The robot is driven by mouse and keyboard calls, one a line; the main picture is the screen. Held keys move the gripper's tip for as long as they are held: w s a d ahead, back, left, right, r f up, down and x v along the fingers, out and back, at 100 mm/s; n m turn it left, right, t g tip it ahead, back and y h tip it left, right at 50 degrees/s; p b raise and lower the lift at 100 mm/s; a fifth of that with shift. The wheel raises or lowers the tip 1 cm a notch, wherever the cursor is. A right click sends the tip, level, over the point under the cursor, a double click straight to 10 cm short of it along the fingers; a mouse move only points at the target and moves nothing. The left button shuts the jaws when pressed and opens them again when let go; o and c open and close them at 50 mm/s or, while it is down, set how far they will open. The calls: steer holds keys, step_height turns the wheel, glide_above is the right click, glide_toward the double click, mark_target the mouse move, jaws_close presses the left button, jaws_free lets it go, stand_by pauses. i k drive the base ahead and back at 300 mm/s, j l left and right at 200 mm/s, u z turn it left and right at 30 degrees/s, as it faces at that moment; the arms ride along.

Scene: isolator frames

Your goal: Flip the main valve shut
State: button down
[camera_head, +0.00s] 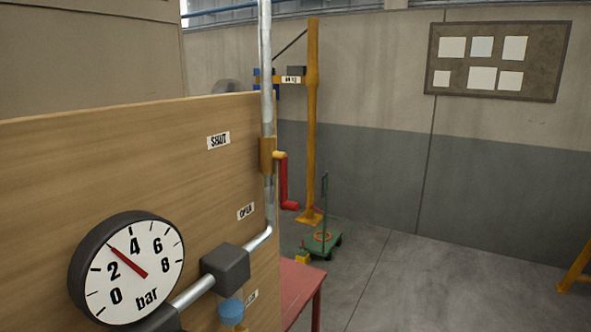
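The main valve (267,156) is a brass body on a vertical grey pipe at the right edge of a wooden panel. Its red lever (284,183) hangs down from the body, with a bent end pointing right at the bottom. A SHUT label (218,141) is on the panel to the upper left of the valve. A lower label (246,211), which seems to read OPEN, is near the lever's lower end. A pressure gauge (128,268) at lower left has its red needle between 2 and 4 bar. My gripper is not in view.
A dark box fitting (226,270) and a blue knob (231,311) sit on the pipe below. A red table (302,285) stands behind the panel's right edge. A yellow post (312,120) and green trolley (323,240) stand farther back. Open floor (420,285) lies to the right.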

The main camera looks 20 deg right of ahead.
mark_target(282, 157)
steer(key=i+l+u, duration=0.1)
steer(key=i+l, duration=0.2)
steer(key=i+l+u, duration=0.15)
steer(key=l, duration=0.25)
steer(key=i+l+u, duration=0.1)
steer(key=i+l, duration=0.3)
